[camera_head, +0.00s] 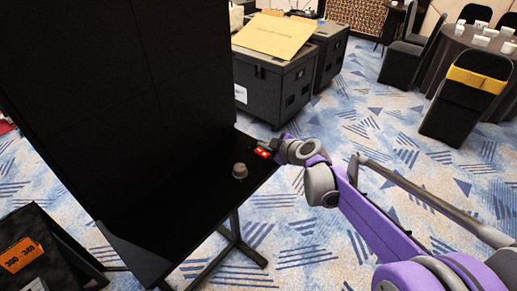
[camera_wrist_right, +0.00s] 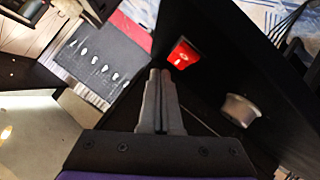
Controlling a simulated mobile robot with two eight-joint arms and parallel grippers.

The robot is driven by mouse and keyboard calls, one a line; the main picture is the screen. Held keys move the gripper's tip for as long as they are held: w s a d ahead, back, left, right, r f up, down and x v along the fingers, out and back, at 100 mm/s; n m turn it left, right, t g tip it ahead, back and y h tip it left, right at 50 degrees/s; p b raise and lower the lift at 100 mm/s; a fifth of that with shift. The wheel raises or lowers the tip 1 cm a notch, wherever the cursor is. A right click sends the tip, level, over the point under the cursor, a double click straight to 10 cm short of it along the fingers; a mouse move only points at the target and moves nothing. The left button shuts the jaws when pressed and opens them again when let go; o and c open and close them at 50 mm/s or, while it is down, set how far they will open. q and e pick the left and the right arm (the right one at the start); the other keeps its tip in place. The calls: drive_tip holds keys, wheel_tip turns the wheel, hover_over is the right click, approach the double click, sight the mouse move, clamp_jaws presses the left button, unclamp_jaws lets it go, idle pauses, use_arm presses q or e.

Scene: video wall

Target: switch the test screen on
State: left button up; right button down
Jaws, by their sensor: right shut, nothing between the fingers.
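The test screen (camera_head: 150,90) is a large black panel on the left of the head view, and its face is dark. A black shelf (camera_head: 215,215) in front of it carries a red switch (camera_head: 263,152) and a grey round knob (camera_head: 239,171). My right gripper (camera_head: 277,147) is shut and empty, close beside the red switch. In the right wrist view its fingers (camera_wrist_right: 158,78) are together, with the red switch (camera_wrist_right: 183,54) just right of the tips and the knob (camera_wrist_right: 241,110) farther right. I cannot tell whether the fingers touch the switch. My left gripper is not in view.
Black flight cases (camera_head: 275,82) stand behind the shelf, one with a cardboard sheet (camera_head: 275,35) on top. A round table (camera_head: 470,45) with chairs is at the upper right. A black case with an orange label (camera_head: 21,255) is at the lower left. Patterned carpet is open on the right.

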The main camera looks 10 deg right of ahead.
sight(150, 287)
drive_tip(key=shift+f, duration=0.2)
idle(0.6)
drive_tip(key=shift+w+f, duration=0.1)
drive_tip(key=shift+f, duration=0.15)
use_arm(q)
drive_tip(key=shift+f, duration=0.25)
use_arm(e)
drive_tip(key=shift+w+a+f, duration=0.1)
drive_tip(key=shift+f, duration=0.25)
idle(0.3)
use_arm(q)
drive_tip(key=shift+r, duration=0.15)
use_arm(e)
drive_tip(key=shift+r, duration=0.1)
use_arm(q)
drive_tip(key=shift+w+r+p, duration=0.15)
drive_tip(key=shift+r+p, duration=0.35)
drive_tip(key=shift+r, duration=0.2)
use_arm(e)
drive_tip(key=shift+s+r, duration=0.2)
drive_tip(key=shift+r, duration=0.5)
